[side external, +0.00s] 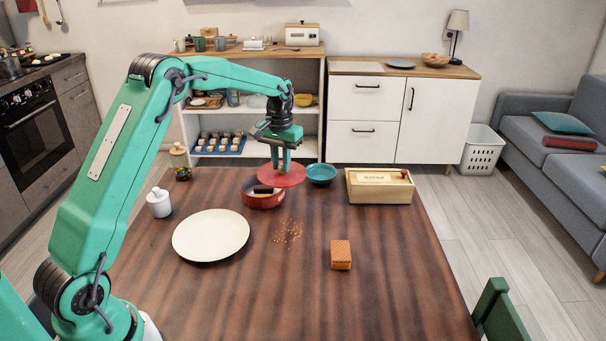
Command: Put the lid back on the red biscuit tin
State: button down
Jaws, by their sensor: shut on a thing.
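The red biscuit tin (262,202) stands uncovered toward the back of the wooden table. A dark brown block-like thing (264,189) shows at its mouth; I cannot tell whether it lies inside or across the rim. My gripper (282,166) points down and is shut on the round red lid (285,177). The lid looks roughly level and is held up and to the right of the tin, overlapping its right edge in the picture. I cannot tell its exact height or whether it touches the tin. The fingertips' contact with the lid is small.
A teal bowl (321,174) and a wooden box (379,187) stand right of the lid. A cream plate (211,234), white jar (159,203), crumbs (289,233) and orange block (341,254) are nearer. The table's front right is clear.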

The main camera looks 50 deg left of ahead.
aim_at(261, 169)
jog(key=s+a+r+n, duration=0.1)
jog(key=a+n, duration=0.1)
jog(key=a, duration=0.5)
jog(key=shift+s+a, duration=0.25)
jog(key=shift+f, duration=0.15)
jog(key=shift+f, duration=2.95)
jog(key=shift+f, duration=0.2)
jog(key=c, duration=0.7)
grip_release()
jog(key=shift+c, duration=0.2)
jog(key=shift+r, duration=0.15)
